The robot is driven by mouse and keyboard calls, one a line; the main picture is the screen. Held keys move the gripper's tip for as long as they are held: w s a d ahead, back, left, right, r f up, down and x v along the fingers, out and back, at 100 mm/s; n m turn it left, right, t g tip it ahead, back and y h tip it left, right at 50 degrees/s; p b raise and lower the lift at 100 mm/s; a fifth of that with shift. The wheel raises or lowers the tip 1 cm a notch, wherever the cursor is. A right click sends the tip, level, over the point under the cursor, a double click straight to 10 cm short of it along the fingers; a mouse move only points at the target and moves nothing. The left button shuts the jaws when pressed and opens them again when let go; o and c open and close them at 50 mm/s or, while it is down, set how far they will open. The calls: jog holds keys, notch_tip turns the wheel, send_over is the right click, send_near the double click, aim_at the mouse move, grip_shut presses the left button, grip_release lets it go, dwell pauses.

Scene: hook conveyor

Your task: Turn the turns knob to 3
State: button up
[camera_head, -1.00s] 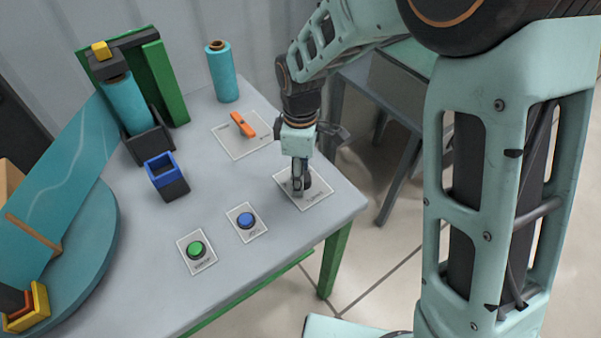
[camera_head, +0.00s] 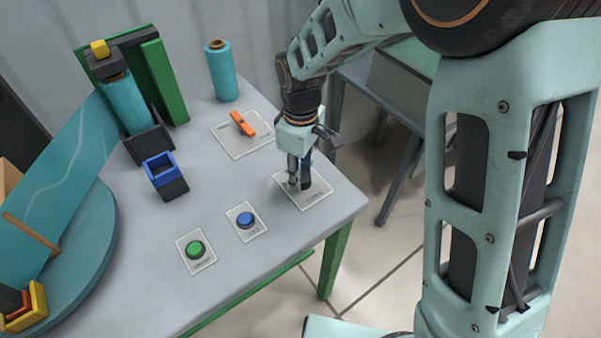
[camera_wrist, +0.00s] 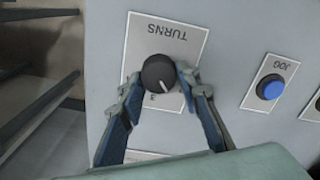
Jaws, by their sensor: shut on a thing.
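The turns knob (camera_wrist: 160,72) is a dark round dial on a white plate marked TURNS (camera_wrist: 184,36) in the wrist view. Its pale pointer line aims toward the lower right of that picture. A digit that looks like 3 shows at the plate's lower left, just below the knob; other marks are hidden. My gripper (camera_wrist: 160,82) has its two fingers on either side of the knob and is shut on it. In the head view my gripper (camera_head: 299,180) points down onto the turns plate (camera_head: 316,198) at the table's right corner, mostly covering the knob.
A blue JOG button (camera_head: 246,220) and a green button (camera_head: 196,249) sit on plates to the left. An orange lever (camera_head: 242,124) is behind.

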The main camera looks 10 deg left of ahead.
aim_at(302, 174)
jog(key=m, duration=0.4)
jog(key=shift+w+m+b, duration=0.1)
jog(key=shift+m+b, duration=0.2)
jog(key=shift+d+m, duration=0.1)
jog(key=shift+m, duration=1.9)
jog(key=shift+w, duration=0.1)
jog(key=o, duration=1.2)
jog(key=shift+c, duration=0.2)
jog(key=shift+r, duration=0.1)
notch_tip(302, 174, up, 12)
